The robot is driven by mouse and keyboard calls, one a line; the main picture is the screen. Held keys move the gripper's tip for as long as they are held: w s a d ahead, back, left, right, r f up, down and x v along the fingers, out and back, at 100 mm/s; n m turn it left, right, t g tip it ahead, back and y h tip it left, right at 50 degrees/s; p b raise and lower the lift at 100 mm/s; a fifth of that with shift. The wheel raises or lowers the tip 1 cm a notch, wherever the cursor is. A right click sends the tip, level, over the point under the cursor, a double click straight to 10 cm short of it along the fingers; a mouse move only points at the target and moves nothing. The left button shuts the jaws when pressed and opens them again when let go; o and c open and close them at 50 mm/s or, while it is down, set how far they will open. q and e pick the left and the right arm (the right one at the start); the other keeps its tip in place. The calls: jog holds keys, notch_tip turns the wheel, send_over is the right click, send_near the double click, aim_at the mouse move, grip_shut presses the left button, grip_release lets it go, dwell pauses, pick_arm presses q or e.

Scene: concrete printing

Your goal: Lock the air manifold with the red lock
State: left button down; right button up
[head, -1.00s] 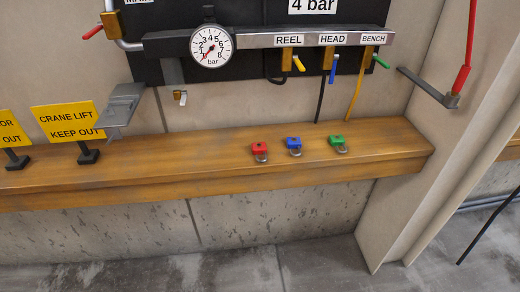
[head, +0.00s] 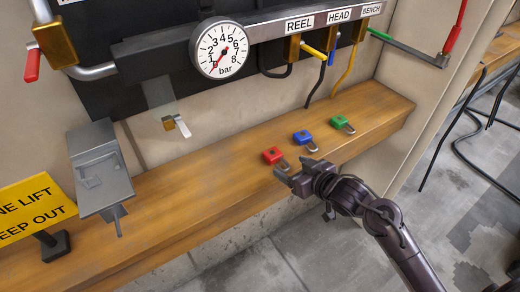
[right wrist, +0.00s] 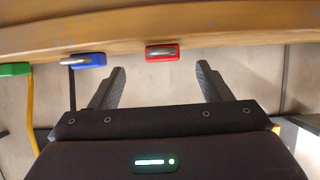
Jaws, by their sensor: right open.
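The red lock (head: 272,156) lies on the wooden bench, at the left of a row with a blue lock (head: 305,140) and a green lock (head: 342,124). My right gripper (head: 288,172) is open at the bench's front edge, close to the red lock. In the right wrist view, the red lock (right wrist: 162,52) shows just beyond the open fingers (right wrist: 160,68), between their lines, and nothing is held. The air manifold (head: 270,30) is on the wall, with a gauge (head: 219,48). A small metal tab (head: 177,125) hangs below it. My left gripper is not in view.
A grey box (head: 100,170) and a yellow crane lift sign (head: 34,208) stand on the bench (head: 185,200) at left. Red-handled valve (head: 32,65) is at the upper left. Yellow, blue and green valve handles are at the manifold's right. The bench left of the red lock is clear.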

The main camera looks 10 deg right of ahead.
aim_at(276, 156)
jog(key=w, duration=0.1)
jog(key=w+a+p, duration=0.1)
jog(key=w, duration=0.1)
jog(key=shift+r, duration=0.2)
jog(key=p+x, duration=0.1)
jog(key=x, duration=0.2)
jog(key=shift+w+a+f, duration=0.15)
jog(key=shift+a, duration=0.15)
jog(key=shift+w+a+f, duration=0.1)
jog(key=shift+w+f, duration=0.2)
jog(key=shift+w, duration=0.1)
jog(key=c, duration=1.1)
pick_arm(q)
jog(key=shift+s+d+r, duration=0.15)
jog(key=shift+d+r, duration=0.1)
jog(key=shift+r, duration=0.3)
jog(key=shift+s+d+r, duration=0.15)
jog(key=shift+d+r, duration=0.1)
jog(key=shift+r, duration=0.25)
pick_arm(e)
jog(key=shift+c, duration=0.4)
